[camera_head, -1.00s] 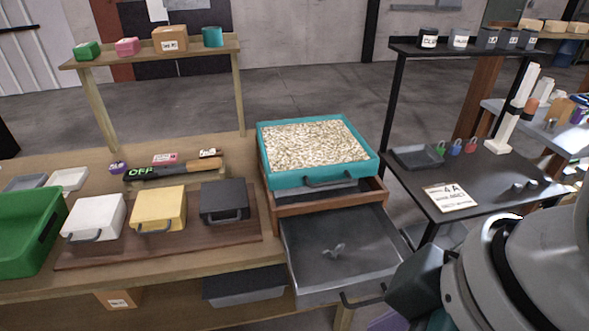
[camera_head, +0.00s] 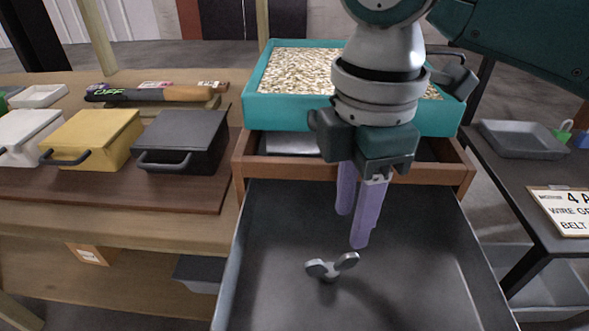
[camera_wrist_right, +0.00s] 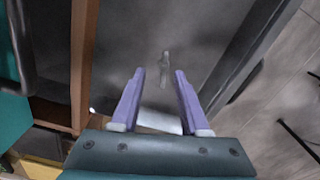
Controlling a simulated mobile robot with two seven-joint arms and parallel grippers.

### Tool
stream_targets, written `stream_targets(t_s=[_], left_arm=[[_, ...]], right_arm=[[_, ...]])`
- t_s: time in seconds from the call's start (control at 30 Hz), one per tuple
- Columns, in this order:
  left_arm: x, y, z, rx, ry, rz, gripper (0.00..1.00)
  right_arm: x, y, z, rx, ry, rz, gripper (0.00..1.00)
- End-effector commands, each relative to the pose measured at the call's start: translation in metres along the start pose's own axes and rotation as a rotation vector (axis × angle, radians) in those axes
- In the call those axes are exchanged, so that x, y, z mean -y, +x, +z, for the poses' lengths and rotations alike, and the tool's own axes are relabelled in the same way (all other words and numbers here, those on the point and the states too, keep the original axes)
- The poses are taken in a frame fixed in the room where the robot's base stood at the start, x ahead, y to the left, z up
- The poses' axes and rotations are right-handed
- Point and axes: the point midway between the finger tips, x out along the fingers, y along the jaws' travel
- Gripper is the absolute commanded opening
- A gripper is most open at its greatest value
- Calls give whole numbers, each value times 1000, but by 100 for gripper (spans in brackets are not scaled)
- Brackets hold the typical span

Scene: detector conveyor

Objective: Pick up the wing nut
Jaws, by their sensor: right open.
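The wing nut (camera_head: 329,268) is a small grey metal piece with two rounded wings. It lies on the floor of the open dark grey drawer (camera_head: 262,225). It also shows in the right wrist view (camera_wrist_right: 165,68), beyond the fingertips. My right gripper (camera_head: 353,226) hangs over the drawer with its purple fingers pointing down, above and slightly right of the wing nut. In the right wrist view its fingers (camera_wrist_right: 159,75) are apart with nothing between them, and the wing nut lines up ahead of the gap. My left gripper is not in view.
A teal tray of pale pellets (camera_head: 290,75) sits above a wooden drawer frame (camera_head: 290,168) behind the gripper. The drawer walls rise around the wing nut. Yellow (camera_head: 92,137) and black (camera_head: 184,139) boxes stand on the bench at left. A side table with a grey tray (camera_head: 520,138) is at right.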

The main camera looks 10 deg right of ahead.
Motion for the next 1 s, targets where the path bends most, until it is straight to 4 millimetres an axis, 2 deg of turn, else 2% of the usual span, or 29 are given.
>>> stream_targets(t_s=[0.03,0.27,0.53,0.83,1.0], left_arm=[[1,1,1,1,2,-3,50],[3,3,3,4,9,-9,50],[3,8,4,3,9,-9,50],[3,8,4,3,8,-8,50],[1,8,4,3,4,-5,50]], right_arm=[[1,9,0,0,0,-3,45],[2,31,0,-1,1,-1,45],[8,71,3,-1,1,0,45],[8,77,3,-1,0,2,45],[8,76,3,-1,0,2,27]])
